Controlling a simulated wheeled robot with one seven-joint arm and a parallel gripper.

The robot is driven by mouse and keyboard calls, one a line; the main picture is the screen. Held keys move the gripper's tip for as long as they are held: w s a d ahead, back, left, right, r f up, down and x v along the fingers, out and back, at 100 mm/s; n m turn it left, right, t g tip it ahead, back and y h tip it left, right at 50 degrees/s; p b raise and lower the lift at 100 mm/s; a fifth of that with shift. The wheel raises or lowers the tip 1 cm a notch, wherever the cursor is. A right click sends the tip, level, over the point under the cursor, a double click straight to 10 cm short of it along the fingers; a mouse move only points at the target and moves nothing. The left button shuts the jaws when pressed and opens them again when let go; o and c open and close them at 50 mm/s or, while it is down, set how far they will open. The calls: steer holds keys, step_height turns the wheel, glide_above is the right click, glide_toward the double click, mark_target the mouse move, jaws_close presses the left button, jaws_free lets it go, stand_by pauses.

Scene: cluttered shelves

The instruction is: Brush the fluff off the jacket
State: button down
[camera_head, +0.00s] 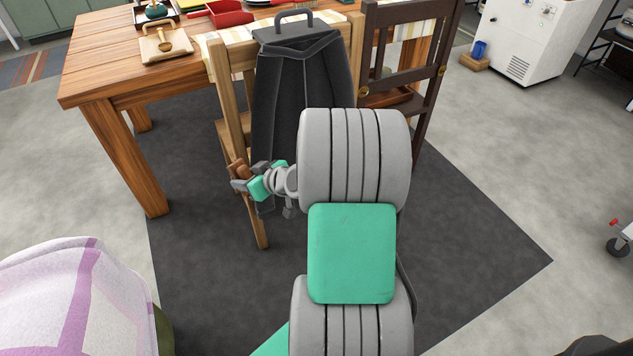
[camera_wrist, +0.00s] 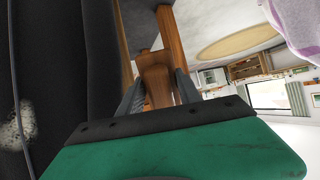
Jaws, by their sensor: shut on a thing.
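The dark grey jacket (camera_head: 278,95) hangs over the back of the light wooden chair (camera_head: 222,75). In the wrist view the jacket (camera_wrist: 55,65) fills the left side, and a whitish patch of fluff (camera_wrist: 18,125) clings to it. My gripper (camera_head: 244,184) is at the jacket's lower left edge, partly behind my arm. It is shut on a brown wooden brush (camera_head: 238,168), whose handle (camera_wrist: 155,75) shows between the fingers in the wrist view. The bristles cannot be made out. I cannot tell whether the brush touches the jacket. My arm hides the jacket's lower right part.
A wooden table (camera_head: 100,60) with dishes and boards stands behind the chair. A dark brown chair (camera_head: 415,70) is close on the right. A checked pink and white cloth (camera_head: 60,300) covers something at the lower left. Dark rug (camera_head: 470,240) on the right is clear.

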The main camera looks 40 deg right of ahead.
steer(key=s+d+m+t+h+b, duration=0.3)
steer(key=d+h+b, duration=0.15)
steer(key=d, duration=0.55)
steer(key=s+d+m+t+h+b, duration=0.25)
steer(key=d+b, duration=0.35)
steer(key=d, duration=0.4)
steer(key=shift+p+x, duration=1.45)
steer(key=shift+x, duration=1.2)
steer(key=shift+x, duration=0.85)
steer(key=shift+d+f, duration=0.1)
steer(key=shift+d, duration=0.05)
steer(key=s+d+b, duration=0.2)
steer(key=d+b, duration=0.3)
steer(key=d, duration=0.1)
steer(key=shift+d, duration=0.2)
